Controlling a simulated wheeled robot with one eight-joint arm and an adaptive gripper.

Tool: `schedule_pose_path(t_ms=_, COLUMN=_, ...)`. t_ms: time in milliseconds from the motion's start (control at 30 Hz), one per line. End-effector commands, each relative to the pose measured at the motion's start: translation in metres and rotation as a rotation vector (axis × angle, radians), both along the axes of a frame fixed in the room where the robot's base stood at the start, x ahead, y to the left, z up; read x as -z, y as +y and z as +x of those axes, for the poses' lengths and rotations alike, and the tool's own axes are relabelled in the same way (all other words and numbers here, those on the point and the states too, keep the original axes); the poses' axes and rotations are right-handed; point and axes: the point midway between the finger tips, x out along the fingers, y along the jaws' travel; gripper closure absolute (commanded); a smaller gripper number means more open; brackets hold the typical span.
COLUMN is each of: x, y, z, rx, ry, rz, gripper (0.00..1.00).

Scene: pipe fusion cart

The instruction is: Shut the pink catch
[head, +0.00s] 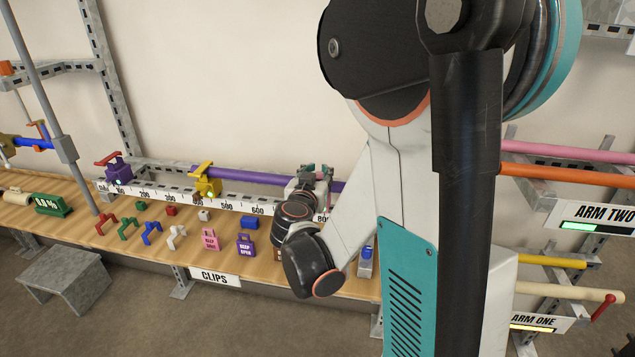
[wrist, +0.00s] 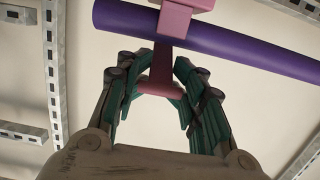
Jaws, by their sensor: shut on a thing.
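The pink catch (wrist: 172,20) sits on the purple pipe (wrist: 235,45) in the wrist view, its body across the pipe and its lever (wrist: 160,85) sticking out below, toward my gripper. My gripper (wrist: 163,66) has its teal-padded fingers on either side of this lever and is shut on it. In the head view my gripper (head: 312,172) is at the purple pipe (head: 240,176), above the ruler rail. There the catch is mostly hidden behind my gripper and arm.
A purple catch (head: 118,170) and a yellow catch (head: 207,180) stand along the rail to the left. Several coloured clips and tagged locks lie on the wooden bench (head: 115,240). Labelled arms with coloured pipes (head: 570,175) are at the right. A grey step (head: 65,280) stands in front.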

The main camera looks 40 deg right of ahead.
Motion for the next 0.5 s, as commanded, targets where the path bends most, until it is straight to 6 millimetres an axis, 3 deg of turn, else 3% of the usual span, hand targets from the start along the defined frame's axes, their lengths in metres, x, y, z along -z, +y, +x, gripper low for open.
schedule_pose_path(t_ms=500, x=0.0023, y=0.0011, z=-0.001, rx=0.001, ry=-0.03, rz=-0.034, gripper=1.0)
